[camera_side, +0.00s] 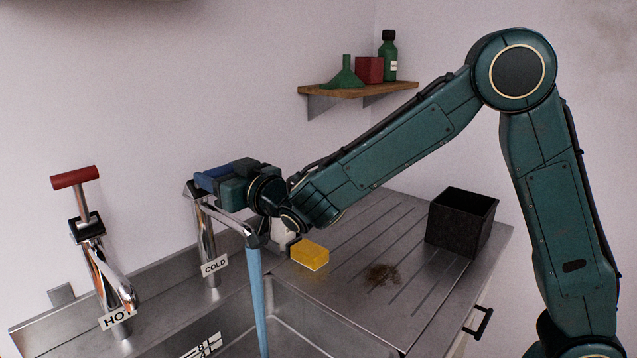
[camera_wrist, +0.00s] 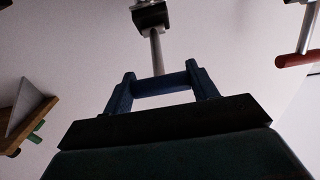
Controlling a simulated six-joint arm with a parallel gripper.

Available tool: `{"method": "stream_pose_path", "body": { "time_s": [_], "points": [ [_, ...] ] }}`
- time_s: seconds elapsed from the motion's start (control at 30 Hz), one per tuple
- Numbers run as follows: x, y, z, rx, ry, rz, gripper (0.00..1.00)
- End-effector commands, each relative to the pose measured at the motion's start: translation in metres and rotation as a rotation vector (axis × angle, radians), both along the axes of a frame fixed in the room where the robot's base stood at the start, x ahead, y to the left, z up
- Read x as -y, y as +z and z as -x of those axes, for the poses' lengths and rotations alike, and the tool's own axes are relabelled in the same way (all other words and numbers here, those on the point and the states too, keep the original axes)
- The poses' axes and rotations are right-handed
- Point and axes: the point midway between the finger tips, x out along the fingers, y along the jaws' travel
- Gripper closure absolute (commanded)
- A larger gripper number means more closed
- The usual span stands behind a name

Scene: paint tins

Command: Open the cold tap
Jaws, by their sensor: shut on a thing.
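The cold tap (camera_side: 206,235) is a chrome tap with a COLD label, at the left-centre of the side view. A light blue stream of water (camera_side: 258,300) runs down from its spout (camera_side: 235,222). My gripper (camera_side: 207,180) is at the top of this tap, reaching in from the right. In the wrist view my gripper (camera_wrist: 162,76) is shut on the blue bar handle (camera_wrist: 160,87), one finger at each end. The tap's stem (camera_wrist: 157,50) shows beyond the handle. In the side view my gripper mostly hides the handle.
The hot tap (camera_side: 108,275) with a red handle (camera_side: 75,177) stands to the left. A yellow sponge (camera_side: 310,255), a brown stain (camera_side: 382,274) and a black open box (camera_side: 460,225) are on the drainer. A wall shelf (camera_side: 350,88) holds a green funnel, a red box and a green bottle.

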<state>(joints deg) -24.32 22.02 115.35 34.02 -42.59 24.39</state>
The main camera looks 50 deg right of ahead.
Motion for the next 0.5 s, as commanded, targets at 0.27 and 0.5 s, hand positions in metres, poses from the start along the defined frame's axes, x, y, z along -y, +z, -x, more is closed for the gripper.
{"method": "stream_pose_path", "body": {
  "time_s": [0.27,0.5],
  "points": [
    [-0.0001,-0.0154,0.0027,-0.026,0.0,0.002,0.83],
    [-0.0002,-0.0164,0.0028,-0.027,0.001,0.002,0.83]
  ]
}}
